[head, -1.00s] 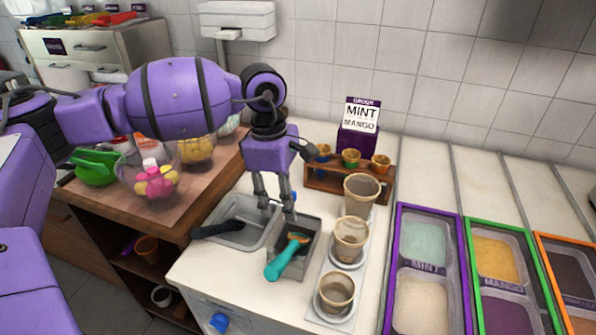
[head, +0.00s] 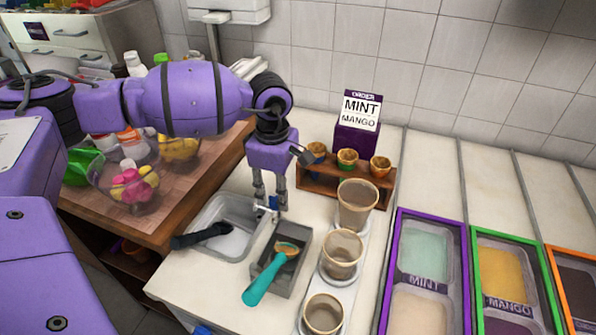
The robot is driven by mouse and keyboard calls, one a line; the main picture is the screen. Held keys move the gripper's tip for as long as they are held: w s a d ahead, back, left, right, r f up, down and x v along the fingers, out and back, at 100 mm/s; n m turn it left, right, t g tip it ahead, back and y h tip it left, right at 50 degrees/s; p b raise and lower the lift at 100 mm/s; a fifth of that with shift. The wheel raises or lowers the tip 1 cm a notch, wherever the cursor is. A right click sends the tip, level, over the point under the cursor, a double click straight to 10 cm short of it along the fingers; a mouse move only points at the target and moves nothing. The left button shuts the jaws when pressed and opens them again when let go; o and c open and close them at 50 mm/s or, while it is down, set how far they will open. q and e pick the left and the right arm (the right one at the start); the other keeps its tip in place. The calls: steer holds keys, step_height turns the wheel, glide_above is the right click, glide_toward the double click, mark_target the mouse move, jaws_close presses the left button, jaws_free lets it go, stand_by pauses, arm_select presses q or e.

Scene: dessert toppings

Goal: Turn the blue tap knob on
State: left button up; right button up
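A small blue tap knob (head: 274,202) shows at the back edge of the grey sink (head: 205,211), beside a thin pale tap part. My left gripper (head: 270,207) points down at it from above, with its two fingers apart. The blue knob shows between the fingertips; I cannot tell whether they touch it. The fingers hide part of the tap. My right gripper is not in view.
A grey bin (head: 296,278) holding a teal-handled scoop (head: 265,277) stands right of the sink. A black-handled tool (head: 200,235) lies across the sink. Several cups, including one clear cup (head: 342,253), stand further right. A wooden cone rack (head: 325,183) stands behind.

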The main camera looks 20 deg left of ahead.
arm_select(q)
steer(key=shift+s+f, duration=0.1)
steer(key=shift+f, duration=0.15)
steer(key=shift+c, duration=0.5)
jaws_close()
